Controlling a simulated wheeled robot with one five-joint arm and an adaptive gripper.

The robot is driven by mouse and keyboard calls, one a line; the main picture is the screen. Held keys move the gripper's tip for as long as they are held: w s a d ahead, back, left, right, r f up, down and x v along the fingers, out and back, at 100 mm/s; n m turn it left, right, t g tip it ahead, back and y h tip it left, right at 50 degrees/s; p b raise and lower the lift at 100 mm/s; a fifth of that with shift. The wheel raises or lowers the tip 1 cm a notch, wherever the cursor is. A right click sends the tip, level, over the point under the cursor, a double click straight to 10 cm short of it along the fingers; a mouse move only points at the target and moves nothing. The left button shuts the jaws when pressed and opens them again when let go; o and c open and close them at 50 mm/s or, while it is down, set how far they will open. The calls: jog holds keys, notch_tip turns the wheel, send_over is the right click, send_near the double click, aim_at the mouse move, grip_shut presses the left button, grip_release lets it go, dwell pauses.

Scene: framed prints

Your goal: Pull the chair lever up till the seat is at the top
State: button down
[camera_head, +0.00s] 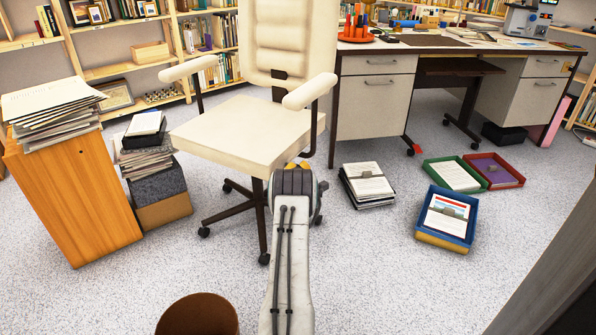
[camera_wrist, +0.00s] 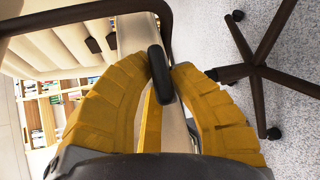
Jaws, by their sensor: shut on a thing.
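A cream office chair stands in the middle of the head view, with a padded seat (camera_head: 245,132), a tall back (camera_head: 290,40) and a dark wheeled base. The seat is well above the floor. My gripper (camera_head: 298,166) is at the seat's front right edge, its yellow fingertips partly hidden behind my wrist. In the wrist view, my two yellow fingers (camera_wrist: 160,72) are shut on the black paddle end of the chair lever (camera_wrist: 158,66), close beside the seat's edge. The lever's stem is not clear, and the lever is hidden in the head view.
A white desk (camera_head: 376,100) stands behind the chair to the right. A wooden cabinet (camera_head: 75,195) and a stack of papers (camera_head: 147,160) stand at left. Paper trays (camera_head: 447,218) lie on the floor at right. A brown round bin (camera_head: 198,315) is at front. Floor between is clear.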

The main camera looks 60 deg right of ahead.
jog(key=shift+w+r, duration=0.1)
jog(key=shift+r, duration=0.15)
jog(key=c, duration=1.1)
grip_release()
jog(key=shift+v, duration=6)
jog(key=shift+f, duration=0.2)
